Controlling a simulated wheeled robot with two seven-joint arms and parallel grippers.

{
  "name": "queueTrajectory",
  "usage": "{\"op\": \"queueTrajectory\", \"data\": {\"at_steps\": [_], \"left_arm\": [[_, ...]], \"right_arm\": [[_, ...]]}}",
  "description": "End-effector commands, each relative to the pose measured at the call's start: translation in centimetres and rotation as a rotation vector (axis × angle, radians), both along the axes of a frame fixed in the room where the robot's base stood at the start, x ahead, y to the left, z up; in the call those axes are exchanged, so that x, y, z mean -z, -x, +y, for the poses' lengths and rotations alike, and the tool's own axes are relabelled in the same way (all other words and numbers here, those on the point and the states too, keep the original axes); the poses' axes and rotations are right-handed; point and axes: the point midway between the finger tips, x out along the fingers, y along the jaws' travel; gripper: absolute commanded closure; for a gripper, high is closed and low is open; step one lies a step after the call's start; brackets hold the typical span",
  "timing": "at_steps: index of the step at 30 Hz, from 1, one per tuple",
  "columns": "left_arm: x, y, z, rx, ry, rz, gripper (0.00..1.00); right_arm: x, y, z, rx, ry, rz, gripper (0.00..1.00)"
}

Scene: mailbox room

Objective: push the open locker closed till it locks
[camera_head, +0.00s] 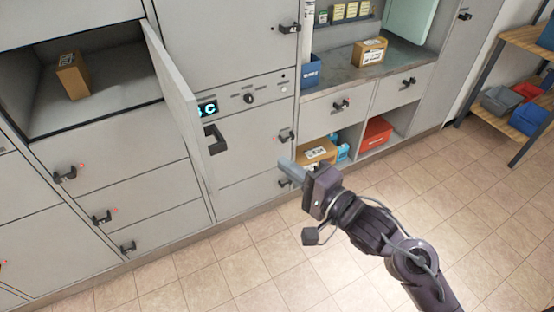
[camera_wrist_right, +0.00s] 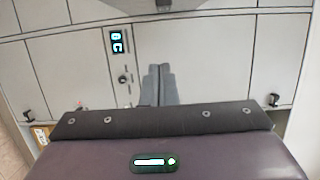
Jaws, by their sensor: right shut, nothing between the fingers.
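The open locker (camera_head: 75,118) is at the upper left in the head view, with a small brown box (camera_head: 72,75) inside it. Its grey door (camera_head: 176,95) is hinged on the right side of the opening and stands swung out toward me. My right gripper (camera_head: 290,172) is shut and empty, in front of the lockers, to the right of and below the door, apart from it. In the right wrist view the closed fingers (camera_wrist_right: 161,84) point at the locker fronts. The locker's inner latch parts are too small to tell. My left gripper is not in view.
A display panel (camera_head: 208,108) and knob sit right of the door. Closed lockers with black handles (camera_head: 65,174) surround the opening. A counter with a box (camera_head: 369,51) and shelves with bins (camera_head: 505,98) stand at right. The tiled floor (camera_head: 200,275) in front is clear.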

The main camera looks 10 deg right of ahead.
Motion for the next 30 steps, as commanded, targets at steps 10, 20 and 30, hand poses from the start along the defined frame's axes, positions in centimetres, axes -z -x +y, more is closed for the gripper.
{"op": "queueTrajectory", "data": {"at_steps": [10, 20, 30], "left_arm": [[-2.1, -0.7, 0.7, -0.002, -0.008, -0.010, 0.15], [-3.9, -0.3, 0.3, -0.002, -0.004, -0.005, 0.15], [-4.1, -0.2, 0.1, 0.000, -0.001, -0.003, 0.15]], "right_arm": [[-0.4, -5.6, 3.7, 0.000, -0.001, -0.002, 1.00], [-0.2, -6.7, 7.9, 0.001, 0.000, 0.002, 1.00], [0.1, -6.3, 8.9, 0.003, 0.004, 0.000, 1.00]]}}
